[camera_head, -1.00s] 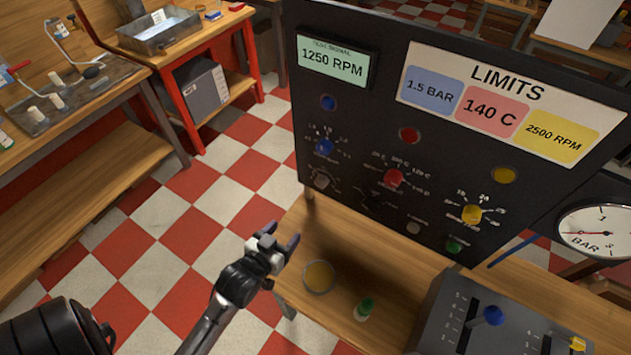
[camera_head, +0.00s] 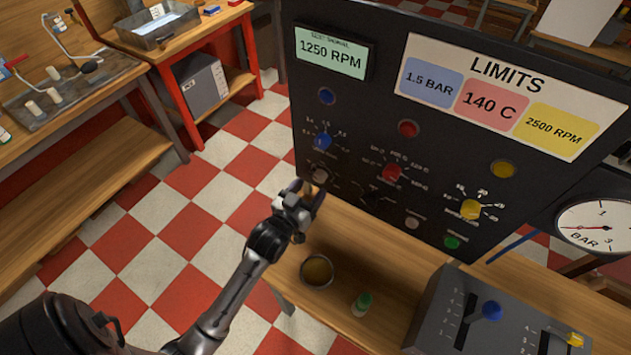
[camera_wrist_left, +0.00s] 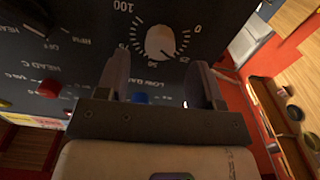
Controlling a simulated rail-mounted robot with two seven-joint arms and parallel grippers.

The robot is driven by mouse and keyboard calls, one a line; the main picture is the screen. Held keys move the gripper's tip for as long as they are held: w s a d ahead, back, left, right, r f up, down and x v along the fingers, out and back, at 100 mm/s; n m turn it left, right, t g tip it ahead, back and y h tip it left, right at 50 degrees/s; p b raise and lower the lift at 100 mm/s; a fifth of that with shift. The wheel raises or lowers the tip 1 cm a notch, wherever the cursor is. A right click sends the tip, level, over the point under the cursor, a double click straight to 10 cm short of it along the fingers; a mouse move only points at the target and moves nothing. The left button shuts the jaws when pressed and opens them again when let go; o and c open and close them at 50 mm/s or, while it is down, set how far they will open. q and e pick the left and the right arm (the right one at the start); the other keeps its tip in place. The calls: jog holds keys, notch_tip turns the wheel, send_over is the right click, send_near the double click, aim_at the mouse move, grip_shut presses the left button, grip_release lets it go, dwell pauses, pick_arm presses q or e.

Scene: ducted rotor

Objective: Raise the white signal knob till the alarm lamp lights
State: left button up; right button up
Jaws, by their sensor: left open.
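The white signal knob (camera_head: 320,175) sits low on the left of the black panel, partly behind my left gripper (camera_head: 308,187). In the left wrist view the knob (camera_wrist_left: 160,42) shows clearly, with a scale from 0 to 100 around it. My left gripper is open, its fingers spread either side of the knob in that view and apparently short of it. The display (camera_head: 331,53) reads 1250 RPM. The blue lamp (camera_head: 327,96), red lamp (camera_head: 408,128) and yellow lamp (camera_head: 503,168) look unlit. My right gripper is out of view.
Blue (camera_head: 323,141), red (camera_head: 391,172) and yellow (camera_head: 471,209) knobs sit on the panel. A black selector (camera_wrist_left: 38,20) is beside the white knob. A round bowl (camera_head: 317,270) and green-capped bottle (camera_head: 362,303) stand on the bench below, left of a lever box (camera_head: 440,310).

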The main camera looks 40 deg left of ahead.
aim_at(318, 180)
pick_arm(q)
jog(key=shift+w+a, duration=0.15)
jog(key=shift+w, duration=0.7)
jog(key=shift+w+a, duration=0.1)
jog(key=shift+w, duration=0.7)
jog(key=shift+c, duration=0.3)
jog(key=c, duration=0.9)
jog(key=shift+o, duration=0.2)
jog(key=shift+r+m+p, duration=0.2)
jog(key=shift+m+p, duration=1)
jog(key=shift+p, duration=0.1)
jog(key=m+p, duration=0.2)
jog(key=shift+m, duration=0.3)
jog(key=m+p, duration=0.1)
jog(key=m, duration=0.2)
jog(key=shift+f+p, duration=0.1)
jog(key=shift+p, duration=0.3)
jog(key=shift+f+m+p, duration=0.1)
jog(key=shift+m+p, duration=0.4)
jog(key=shift+m, duration=1.3)
